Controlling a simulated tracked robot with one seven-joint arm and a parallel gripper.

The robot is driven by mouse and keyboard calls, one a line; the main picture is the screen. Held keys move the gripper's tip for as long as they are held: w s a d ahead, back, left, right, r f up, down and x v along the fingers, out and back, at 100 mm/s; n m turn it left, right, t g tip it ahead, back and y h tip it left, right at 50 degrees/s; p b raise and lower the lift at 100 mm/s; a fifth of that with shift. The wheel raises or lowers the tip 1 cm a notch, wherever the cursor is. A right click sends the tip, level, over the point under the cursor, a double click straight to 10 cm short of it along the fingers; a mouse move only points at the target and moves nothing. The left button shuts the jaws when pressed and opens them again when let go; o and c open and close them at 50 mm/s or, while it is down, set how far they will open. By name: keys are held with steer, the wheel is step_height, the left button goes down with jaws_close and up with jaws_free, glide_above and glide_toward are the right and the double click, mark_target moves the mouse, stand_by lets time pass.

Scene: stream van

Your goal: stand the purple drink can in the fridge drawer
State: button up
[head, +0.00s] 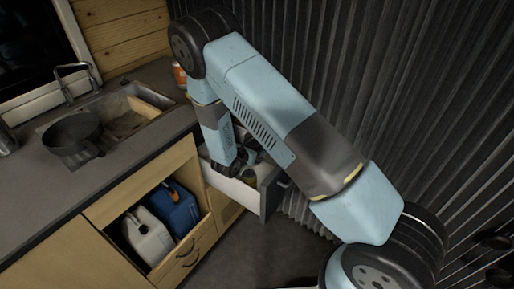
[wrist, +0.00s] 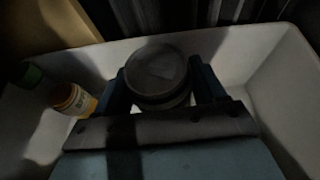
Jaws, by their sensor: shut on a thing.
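The fridge drawer (head: 230,187) is pulled out at the end of the counter, and my arm reaches down into it. In the wrist view its pale walls (wrist: 265,60) surround my gripper (wrist: 163,82). My gripper is shut on a round can (wrist: 158,68), seen from its top end between the two fingers. The can looks dark grey in this light; its purple side does not show. It is inside the drawer, but I cannot tell whether its base touches the floor. In the head view the arm and the drawer front hide the can.
In the drawer, left of my gripper, are an orange container with a pale label (wrist: 73,99) and a green item (wrist: 27,74). The drawer's right side is clear. A pan (head: 72,133) sits by the sink. Jugs (head: 148,234) stand in the open cupboard. A corrugated wall (head: 345,85) is close behind.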

steer(key=shift+f, duration=0.25)
steer(key=o, duration=1.3)
